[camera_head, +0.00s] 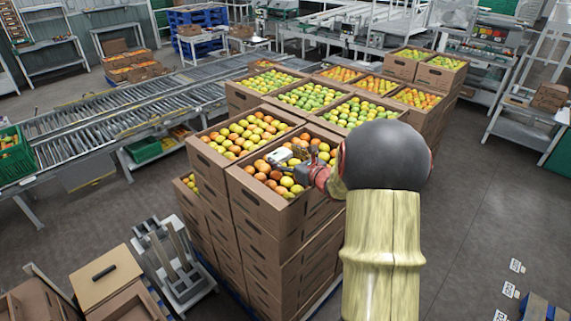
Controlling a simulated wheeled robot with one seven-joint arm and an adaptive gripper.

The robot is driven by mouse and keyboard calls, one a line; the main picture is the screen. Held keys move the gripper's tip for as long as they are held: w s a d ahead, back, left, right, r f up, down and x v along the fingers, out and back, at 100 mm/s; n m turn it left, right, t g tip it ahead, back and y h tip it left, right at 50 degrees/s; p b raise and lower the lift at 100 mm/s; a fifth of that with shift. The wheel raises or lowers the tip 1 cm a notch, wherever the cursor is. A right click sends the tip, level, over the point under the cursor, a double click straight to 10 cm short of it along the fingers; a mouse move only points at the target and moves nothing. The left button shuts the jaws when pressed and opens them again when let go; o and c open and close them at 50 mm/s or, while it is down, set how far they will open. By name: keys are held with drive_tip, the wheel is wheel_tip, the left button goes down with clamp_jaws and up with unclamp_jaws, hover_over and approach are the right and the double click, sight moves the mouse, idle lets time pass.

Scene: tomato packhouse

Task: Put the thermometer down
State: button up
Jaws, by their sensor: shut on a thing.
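My gripper (302,167) is over the front right carton (262,205) of stacked tomatoes, at the end of my arm reaching in from the right. It is shut on a small pale thing, which looks like the thermometer (280,156). The thermometer is over the red, orange and yellow tomatoes (262,178) in that carton. I cannot tell whether it touches them. The fingertips are small and partly hidden by the wrist.
More open tomato cartons (308,96) stand behind and to the left on the same tall stack. A roller conveyor (110,115) runs behind at left.

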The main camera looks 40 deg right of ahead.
sight(286, 173)
wheel_tip(286, 173, down, 4)
drive_tip(key=shift+s+r+p, duration=0.1)
drive_tip(key=shift+r+p, duration=0.1)
drive_tip(key=shift+p, duration=0.35)
drive_tip(key=shift+s+r, duration=0.1)
drive_tip(key=shift+s, duration=0.05)
drive_tip(key=o, duration=0.7)
drive_tip(key=shift+f, duration=0.2)
drive_tip(key=o, duration=0.4)
drive_tip(key=shift+r, duration=0.1)
drive_tip(key=shift+o, duration=0.7)
drive_tip(key=shift+r, duration=0.1)
